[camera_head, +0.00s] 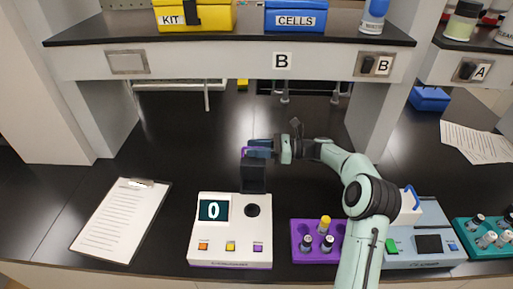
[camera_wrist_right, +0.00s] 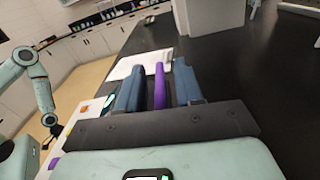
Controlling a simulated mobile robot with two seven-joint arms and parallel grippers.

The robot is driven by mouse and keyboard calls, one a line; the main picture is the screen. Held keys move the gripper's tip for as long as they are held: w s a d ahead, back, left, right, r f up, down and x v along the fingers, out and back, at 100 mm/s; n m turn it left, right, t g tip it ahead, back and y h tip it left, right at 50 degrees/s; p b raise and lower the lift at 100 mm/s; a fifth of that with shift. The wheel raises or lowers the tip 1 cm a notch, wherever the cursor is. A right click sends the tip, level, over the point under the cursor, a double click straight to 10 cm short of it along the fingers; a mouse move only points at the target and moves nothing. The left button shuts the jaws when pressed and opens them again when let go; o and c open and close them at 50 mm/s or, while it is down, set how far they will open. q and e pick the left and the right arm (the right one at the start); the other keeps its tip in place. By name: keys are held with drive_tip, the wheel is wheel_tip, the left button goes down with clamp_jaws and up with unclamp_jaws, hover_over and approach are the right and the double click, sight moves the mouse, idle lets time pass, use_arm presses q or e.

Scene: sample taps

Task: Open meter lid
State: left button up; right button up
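The white meter (camera_head: 230,245) stands on the black bench with its screen reading 0 and a round dark well showing. Its dark lid (camera_head: 253,176) stands raised at the meter's back edge, with a purple strip at its top. My right gripper (camera_head: 258,151) is at the lid's top edge. In the right wrist view, the purple strip (camera_wrist_right: 159,86) lies between the two blue fingers of the right gripper (camera_wrist_right: 158,82), with narrow gaps on both sides. My left gripper (camera_wrist_right: 50,125) shows small in the right wrist view; its fingers are unclear.
A clipboard (camera_head: 120,222) lies left of the meter. A purple rack (camera_head: 300,255) with several vials is to its right, near a grey device (camera_head: 430,262). A shelf (camera_head: 230,64) with a yellow KIT box and a blue CELLS box spans above. The bench behind the lid is clear.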

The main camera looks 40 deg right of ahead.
sight(256, 163)
clamp_jaws()
use_arm(q)
drive_tip(key=shift+s+f, duration=0.1)
use_arm(e)
drive_tip(key=shift+s+a+r+n+b, duration=0.3)
drive_tip(key=shift+s+r+n+b, duration=0.1)
drive_tip(key=shift+n+b, duration=0.15)
drive_tip(key=s+a+n+b, duration=0.1)
drive_tip(key=s+a+r+n+b, duration=0.1)
drive_tip(key=s+n+b, duration=0.1)
drive_tip(key=shift+a+r+b, duration=0.1)
drive_tip(key=shift+a+b, duration=0.1)
drive_tip(key=shift+b, duration=0.1)
use_arm(q)
drive_tip(key=s+f+b, duration=0.2)
drive_tip(key=s+f, duration=0.2)
drive_tip(key=f, duration=0.3)
drive_tip(key=shift+s+f+g, duration=0.15)
drive_tip(key=shift+f+g, duration=0.15)
drive_tip(key=shift+f, duration=0.05)
use_arm(e)
drive_tip(key=shift+s+a+r+n, duration=0.35)
drive_tip(key=shift+s+a+n, duration=0.35)
drive_tip(key=shift+n, duration=0.25)
